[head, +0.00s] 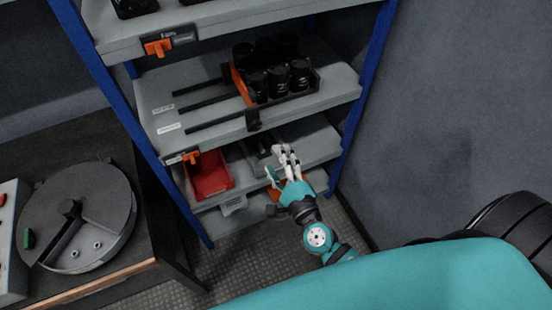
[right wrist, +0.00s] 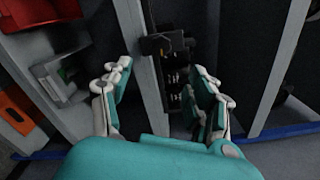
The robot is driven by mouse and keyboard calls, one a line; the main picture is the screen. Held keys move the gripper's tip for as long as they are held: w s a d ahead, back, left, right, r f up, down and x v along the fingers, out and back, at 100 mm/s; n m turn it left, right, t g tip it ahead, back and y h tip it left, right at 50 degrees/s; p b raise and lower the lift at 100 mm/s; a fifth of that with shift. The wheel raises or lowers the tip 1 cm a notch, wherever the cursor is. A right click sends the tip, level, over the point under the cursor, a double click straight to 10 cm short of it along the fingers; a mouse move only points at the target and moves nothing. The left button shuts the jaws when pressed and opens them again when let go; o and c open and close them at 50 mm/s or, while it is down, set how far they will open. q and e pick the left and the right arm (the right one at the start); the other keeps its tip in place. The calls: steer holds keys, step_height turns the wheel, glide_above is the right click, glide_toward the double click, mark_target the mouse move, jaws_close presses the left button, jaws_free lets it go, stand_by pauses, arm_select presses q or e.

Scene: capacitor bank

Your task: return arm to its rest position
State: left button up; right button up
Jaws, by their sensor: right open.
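My right arm reaches from the lower right toward the shelf rack in the head view. My right gripper (head: 283,165) is in front of the lower shelves, over the right part of the lower tray level. It is open, with white and teal fingers spread. In the right wrist view the gripper (right wrist: 160,95) shows its two fingers apart, and nothing is held between them. My left gripper does not show in either view.
The rack has blue posts (head: 353,95) and grey shelves. Black cylinders (head: 278,78) stand in a tray on the middle shelf. A red bin (head: 209,175) sits lower left. A table with a round grey fixture (head: 105,215) is at left. A grey wall (head: 450,100) is at right.

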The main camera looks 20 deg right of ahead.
steer(key=s+f+n+g+y, duration=0.1)
steer(key=s+f+n+g, duration=0.3)
steer(key=f, duration=0.6)
steer(key=s+f+n+g, duration=0.1)
steer(key=s+f+n, duration=0.3)
steer(key=f, duration=0.5)
steer(key=s+f+n+g+y, duration=0.1)
steer(key=s+f+n+g, duration=0.15)
steer(key=f+n, duration=0.55)
steer(key=s+d+f+n+g+h, duration=0.1)
steer(key=s+d+f+n+g, duration=0.1)
steer(key=s+f, duration=0.4)
steer(key=s+d+f+n+g, duration=0.1)
steer(key=s+f+n+g, duration=0.3)
steer(key=s+f, duration=0.3)
steer(key=s+d+f+n+g+h, duration=0.1)
steer(key=s+f, duration=0.6)
steer(key=s, duration=0.7)
steer(key=d+n+g, duration=0.1)
steer(key=n+g, duration=0.1)
steer(key=shift+d+n+h, duration=0.3)
steer(key=shift+d, duration=0.05)
steer(key=shift+f+g, duration=0.1)
steer(key=shift+g, duration=0.15)
